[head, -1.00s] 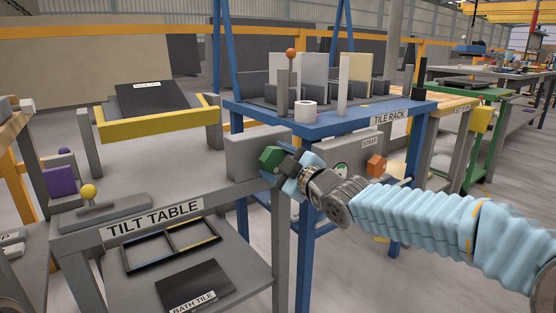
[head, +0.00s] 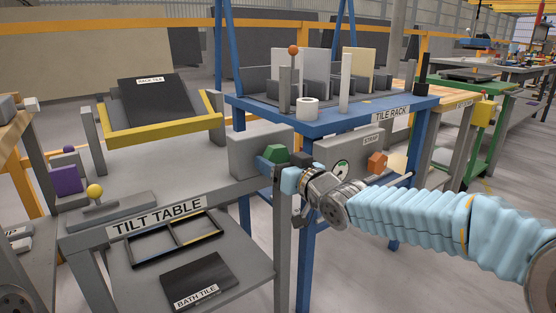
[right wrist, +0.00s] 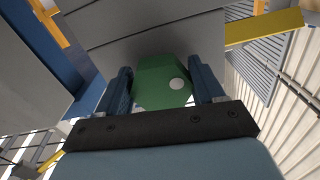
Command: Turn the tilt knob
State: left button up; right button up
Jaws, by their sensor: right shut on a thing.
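The green faceted tilt knob (head: 275,153) sits at the front of a grey box (head: 252,148) at the tilt table's right end. My right gripper (head: 280,166) is shut on the knob. In the right wrist view the green knob (right wrist: 155,85), with a pale round spot, sits between the two blue fingers. The tilt table (head: 165,172) has a tilted bed with a yellow ledge (head: 165,134). A dark rack tile (head: 155,98) rests on the bed, sloping down toward the ledge. My left gripper is not in view.
A yellow ball-topped lever (head: 95,191) stands at the table's left. A black frame (head: 172,241) and a bath tile (head: 198,280) lie on the lower shelf. The blue tile rack (head: 330,124) stands behind my right gripper, with a gauge (head: 341,168) and orange knob (head: 377,162) nearby.

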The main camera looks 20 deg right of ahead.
jog(key=m+p, duration=0.1)
jog(key=m, duration=0.3)
jog(key=shift+a+m, duration=0.15)
jog(key=shift+m, duration=0.15)
jog(key=m+p, duration=0.1)
jog(key=m, duration=0.3)
jog(key=shift+a+r+m, duration=0.1)
jog(key=shift+m, duration=0.2)
jog(key=m+p, duration=0.1)
jog(key=m, duration=0.3)
jog(key=shift+s+r+m, duration=0.1)
jog(key=shift+r+m, duration=0.05)
jog(key=shift+m, duration=0.15)
jog(key=m+p, duration=0.2)
jog(key=m, duration=0.2)
jog(key=shift+r, duration=0.15)
jog(key=m+p, duration=0.1)
jog(key=m, duration=0.2)
jog(key=m+p, duration=0.1)
jog(key=m, duration=0.2)
jog(key=shift+r+m+p, duration=0.2)
jog(key=shift+m+p, duration=0.1)
jog(key=shift+m, duration=0.1)
jog(key=m+p, duration=0.3)
jog(key=m, duration=0.2)
jog(key=shift+r, duration=0.1)
jog(key=shift+d+m+p, duration=0.2)
jog(key=shift+m+p, duration=0.5)
jog(key=shift+m, duration=0.9)
